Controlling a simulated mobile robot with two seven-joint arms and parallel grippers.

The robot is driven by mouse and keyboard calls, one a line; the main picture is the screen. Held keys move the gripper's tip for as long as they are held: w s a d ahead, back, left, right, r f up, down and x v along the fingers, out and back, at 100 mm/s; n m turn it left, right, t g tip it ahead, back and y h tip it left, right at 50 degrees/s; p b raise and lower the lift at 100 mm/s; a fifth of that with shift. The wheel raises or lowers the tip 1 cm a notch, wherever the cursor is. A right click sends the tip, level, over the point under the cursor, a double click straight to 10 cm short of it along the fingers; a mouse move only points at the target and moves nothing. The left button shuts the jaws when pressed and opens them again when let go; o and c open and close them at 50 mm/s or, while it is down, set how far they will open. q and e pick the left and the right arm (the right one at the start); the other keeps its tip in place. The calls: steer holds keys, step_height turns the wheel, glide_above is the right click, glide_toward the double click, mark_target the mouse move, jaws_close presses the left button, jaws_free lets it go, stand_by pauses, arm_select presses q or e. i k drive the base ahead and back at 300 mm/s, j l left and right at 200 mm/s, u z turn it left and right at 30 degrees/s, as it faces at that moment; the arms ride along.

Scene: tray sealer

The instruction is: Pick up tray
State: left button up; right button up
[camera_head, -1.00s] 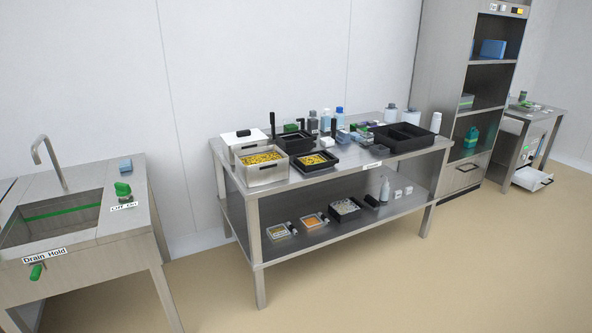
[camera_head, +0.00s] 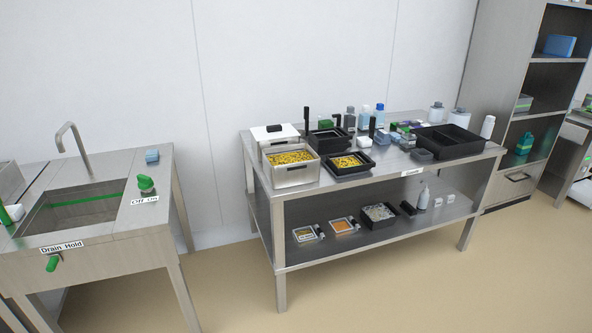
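Several trays show in the head view, and I cannot tell which one the task means. A black tray with yellow pieces (camera_head: 348,164) sits on the steel table's top. A larger black divided tray (camera_head: 448,139) sits at the table's right. A smaller black tray (camera_head: 329,139) stands behind the yellow-filled one. On the lower shelf are a small tray with orange contents (camera_head: 345,226), another small tray (camera_head: 305,234) and a black tray with pale pieces (camera_head: 379,214). Neither of my grippers is in view.
A steel bin of yellow pieces (camera_head: 291,167) and several bottles (camera_head: 364,116) crowd the steel table (camera_head: 400,166). A sink (camera_head: 78,207) stands left and a tall steel cabinet (camera_head: 497,100) right. The floor (camera_head: 400,290) in front is clear.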

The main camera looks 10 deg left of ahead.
mark_target(350, 163)
steer(key=i+j+z, duration=0.1)
steer(key=i+z, duration=0.15)
steer(key=i, duration=0.25)
steer(key=i+j+z, duration=0.2)
steer(key=i, duration=0.3)
